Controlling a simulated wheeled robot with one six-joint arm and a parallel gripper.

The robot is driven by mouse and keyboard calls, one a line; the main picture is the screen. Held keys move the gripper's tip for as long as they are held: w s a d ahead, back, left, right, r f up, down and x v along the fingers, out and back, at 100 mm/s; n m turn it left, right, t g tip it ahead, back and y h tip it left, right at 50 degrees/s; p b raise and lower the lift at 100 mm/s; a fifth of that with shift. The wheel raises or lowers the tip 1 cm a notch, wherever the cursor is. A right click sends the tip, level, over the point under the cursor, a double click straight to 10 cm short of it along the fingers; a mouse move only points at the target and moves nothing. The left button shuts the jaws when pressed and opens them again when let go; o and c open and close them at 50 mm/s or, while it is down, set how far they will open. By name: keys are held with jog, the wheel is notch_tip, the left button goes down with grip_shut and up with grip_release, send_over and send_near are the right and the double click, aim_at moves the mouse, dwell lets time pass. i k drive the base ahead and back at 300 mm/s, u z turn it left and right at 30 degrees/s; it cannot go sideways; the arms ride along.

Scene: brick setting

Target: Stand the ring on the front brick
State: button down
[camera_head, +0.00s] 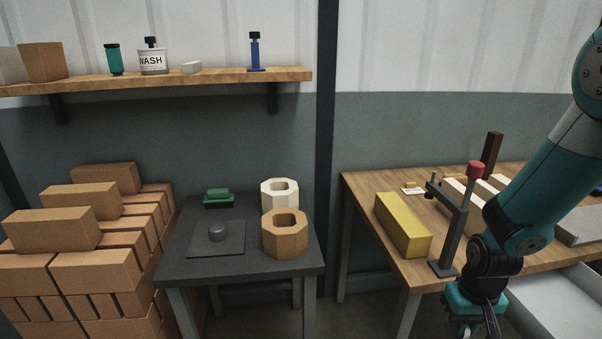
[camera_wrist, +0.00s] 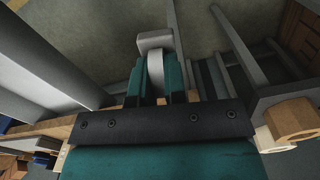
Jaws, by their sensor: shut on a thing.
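A tan octagonal ring (camera_head: 285,236) and a cream octagonal ring (camera_head: 279,188) lie on the dark table, holes facing up. The tan ring (camera_wrist: 291,118) and part of the cream ring (camera_wrist: 272,141) show in the wrist view's right edge. The brick stack stands at the left; its front top brick (camera_head: 50,231) lies flat with bare top. My gripper (camera_head: 468,325) hangs in front of the workbench, right of the rings and apart from them. In the wrist view my gripper (camera_wrist: 158,72) is shut on a pale grey piece (camera_wrist: 155,50); I cannot tell what it is.
The dark table (camera_head: 180,268) also holds a flat plate (camera_head: 218,238) and a green block (camera_head: 218,197). The workbench (camera_head: 365,188) carries a yellow bar (camera_head: 402,224) and a dark stand (camera_head: 447,250). An open pale drawer (camera_head: 555,300) is right of my gripper. A shelf (camera_head: 200,78) hangs above.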

aim_at(47, 213)
jog(key=u, duration=0.55)
jog(key=k, duration=0.75)
jog(key=u, duration=1.25)
jog(key=i, duration=0.85)
jog(key=u, duration=0.6)
jog(key=i, duration=0.75)
jog(key=z, duration=0.15)
